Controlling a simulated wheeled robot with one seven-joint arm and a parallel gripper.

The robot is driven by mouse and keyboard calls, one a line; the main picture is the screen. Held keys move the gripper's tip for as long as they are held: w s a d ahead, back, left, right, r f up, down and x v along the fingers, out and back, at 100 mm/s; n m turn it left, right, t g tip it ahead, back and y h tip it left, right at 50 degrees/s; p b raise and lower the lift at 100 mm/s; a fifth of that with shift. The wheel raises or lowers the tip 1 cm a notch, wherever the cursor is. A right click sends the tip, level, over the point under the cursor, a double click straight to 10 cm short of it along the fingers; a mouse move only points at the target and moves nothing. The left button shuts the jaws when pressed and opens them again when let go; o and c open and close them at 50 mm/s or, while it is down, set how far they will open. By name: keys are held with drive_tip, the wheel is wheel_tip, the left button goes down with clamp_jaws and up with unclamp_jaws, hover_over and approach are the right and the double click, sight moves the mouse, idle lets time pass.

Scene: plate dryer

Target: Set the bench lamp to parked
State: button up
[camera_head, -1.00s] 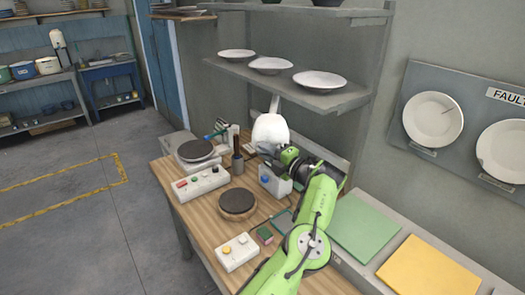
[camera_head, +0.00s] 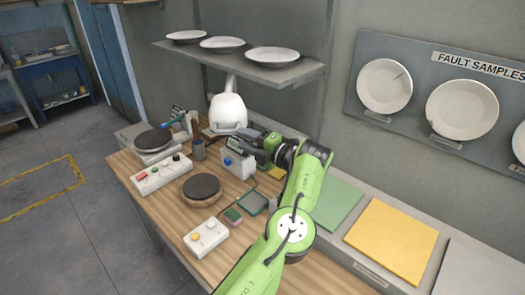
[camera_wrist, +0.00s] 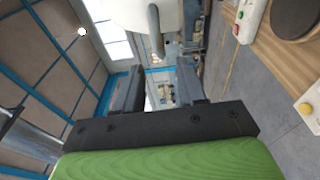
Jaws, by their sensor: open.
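The bench lamp has a rounded white shade (camera_head: 228,112) on a white arm and stands at the back of the wooden bench, below the plate shelf. In the wrist view a part of the white shade (camera_wrist: 118,12) fills the top edge, with a grey rod-like piece hanging beside it. My gripper (camera_head: 236,142) is level and points left, just below and right of the shade. In the wrist view its two dark fingers (camera_wrist: 158,88) are apart with nothing between them. The lamp's base and joints are mostly hidden.
A grey box with a blue button (camera_head: 239,163) stands just below my gripper. A round dark pad (camera_head: 201,187), a button panel (camera_head: 161,175), a two-button box (camera_head: 206,237) and a dark cup (camera_head: 198,150) share the bench. A plate shelf (camera_head: 290,78) overhangs the back.

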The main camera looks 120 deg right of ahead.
drive_tip(key=b+v, duration=0.1)
drive_tip(key=v, duration=0.6)
drive_tip(key=shift+s+a, duration=0.15)
drive_tip(key=shift+a, duration=0.2)
drive_tip(key=shift+c, duration=0.4)
